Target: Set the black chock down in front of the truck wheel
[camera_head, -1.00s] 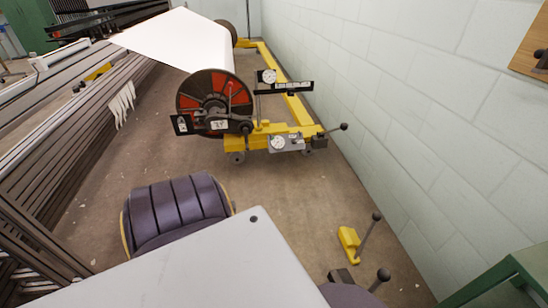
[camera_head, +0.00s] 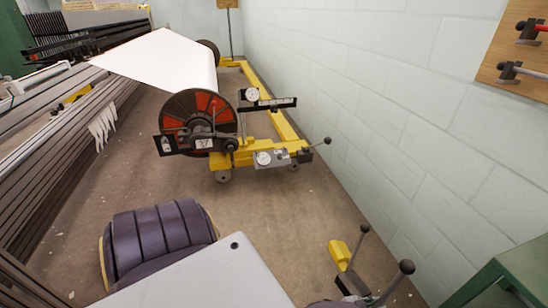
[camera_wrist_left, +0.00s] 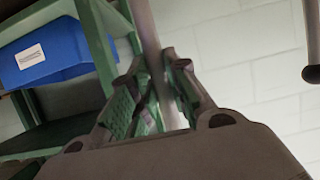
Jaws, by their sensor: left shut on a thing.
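The black chock (camera_head: 351,284) shows at the bottom of the head view, with a slanted handle ending in a dark ball (camera_head: 406,267). In the left wrist view my left gripper (camera_wrist_left: 162,75) is shut on a grey rod (camera_wrist_left: 146,25), the chock's handle. I cannot tell whether the chock touches the floor. The yellow truck (camera_head: 262,158) carries the red-and-black warp beam (camera_head: 198,120) by the wall. Its near wheels, one front left (camera_head: 222,176) and one to the right (camera_head: 294,167), stand on the floor. My right gripper is not in view.
A yellow chock (camera_head: 339,254) with its own ball-topped handle stands on the floor just beyond the black one. A green shelf (camera_head: 520,270) is at lower right; the left wrist view shows a blue bin (camera_wrist_left: 55,52) on it. Floor between yellow chock and truck is clear.

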